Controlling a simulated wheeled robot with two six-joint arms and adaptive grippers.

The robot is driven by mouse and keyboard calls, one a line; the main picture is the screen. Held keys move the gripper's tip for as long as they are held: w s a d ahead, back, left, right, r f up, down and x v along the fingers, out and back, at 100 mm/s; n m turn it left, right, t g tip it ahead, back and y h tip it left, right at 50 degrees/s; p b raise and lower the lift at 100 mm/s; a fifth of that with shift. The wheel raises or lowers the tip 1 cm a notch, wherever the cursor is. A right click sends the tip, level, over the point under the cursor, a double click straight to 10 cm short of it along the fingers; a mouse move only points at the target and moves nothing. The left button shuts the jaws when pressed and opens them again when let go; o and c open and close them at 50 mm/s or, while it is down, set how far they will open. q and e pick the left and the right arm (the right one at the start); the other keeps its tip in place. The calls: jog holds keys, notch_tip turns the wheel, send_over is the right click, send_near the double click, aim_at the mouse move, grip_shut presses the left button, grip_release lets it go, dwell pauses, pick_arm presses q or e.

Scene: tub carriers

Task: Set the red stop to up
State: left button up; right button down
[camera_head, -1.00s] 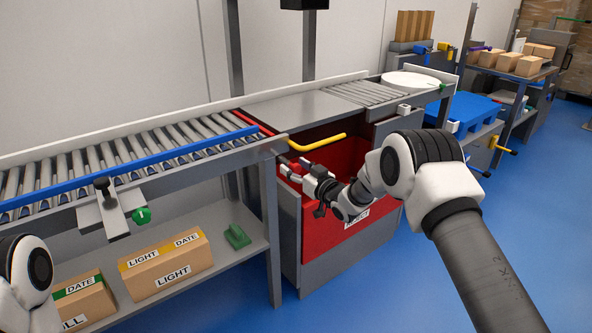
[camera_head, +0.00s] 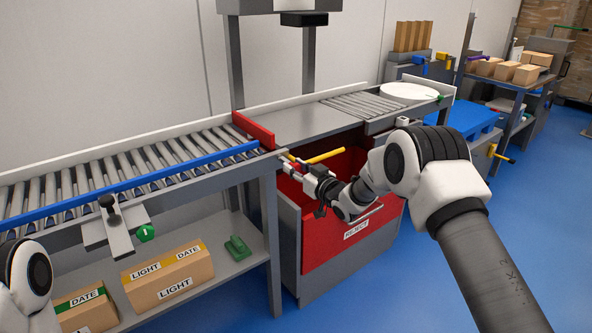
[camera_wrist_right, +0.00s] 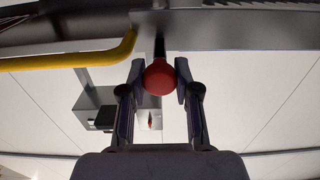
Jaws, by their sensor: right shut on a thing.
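The red stop (camera_head: 254,130) is a red plate across the end of the roller conveyor. It stands up above the rollers in the head view. My right gripper (camera_head: 287,166) is at the conveyor's front edge, just below and right of the stop. In the right wrist view a round red knob (camera_wrist_right: 159,76) on a dark stem sits between the two fingers of my right gripper (camera_wrist_right: 159,82), which is shut on it. My left gripper is out of the head view; only part of that arm shows at the lower left.
A yellow bar (camera_head: 327,156) lies close to the right of my gripper, above the red reject bin (camera_head: 345,240). A blue rail (camera_head: 130,187) runs along the roller conveyor (camera_head: 150,160). Labelled cartons (camera_head: 168,278) sit on the shelf below.

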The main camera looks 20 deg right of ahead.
jog(key=c, duration=0.8)
grip_release()
jog(key=shift+r, duration=0.35)
jog(key=shift+c, duration=0.2)
jog(key=shift+f, duration=0.1)
jog(key=shift+s+d, duration=0.15)
jog(key=shift+s, duration=0.05)
jog(key=v, duration=1.1)
jog(key=shift+s, duration=0.3)
